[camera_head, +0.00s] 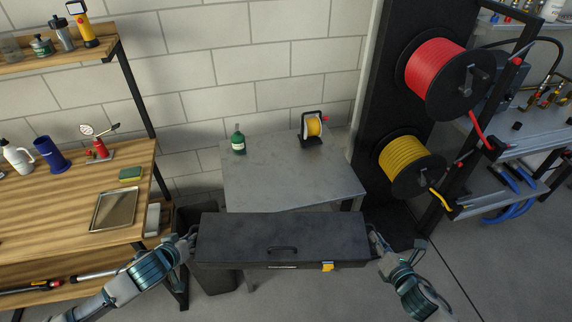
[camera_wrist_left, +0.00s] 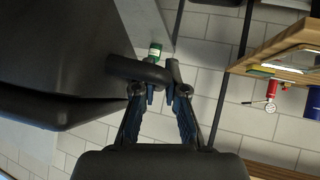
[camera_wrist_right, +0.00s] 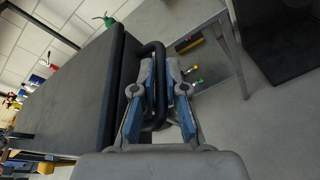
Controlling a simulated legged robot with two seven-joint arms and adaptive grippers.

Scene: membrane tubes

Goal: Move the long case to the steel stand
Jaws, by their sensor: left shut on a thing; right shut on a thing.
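The long case (camera_head: 235,235) is dark grey with a top handle and a yellow latch at its front. It is held level between my two grippers, in front of the steel stand (camera_head: 290,180), and hides the stand's near part. My left gripper (camera_head: 188,240) is shut on the case's left end handle; the left wrist view shows the fingers (camera_wrist_left: 155,88) at that dark handle. My right gripper (camera_head: 376,238) is shut on the right end handle; the right wrist view shows the fingers (camera_wrist_right: 160,88) around the handle bar beside the case (camera_wrist_right: 65,105).
A wooden bench (camera_head: 60,180) is at left. A red hose reel (camera_head: 436,78) and a yellow one (camera_head: 408,165) hang at right.

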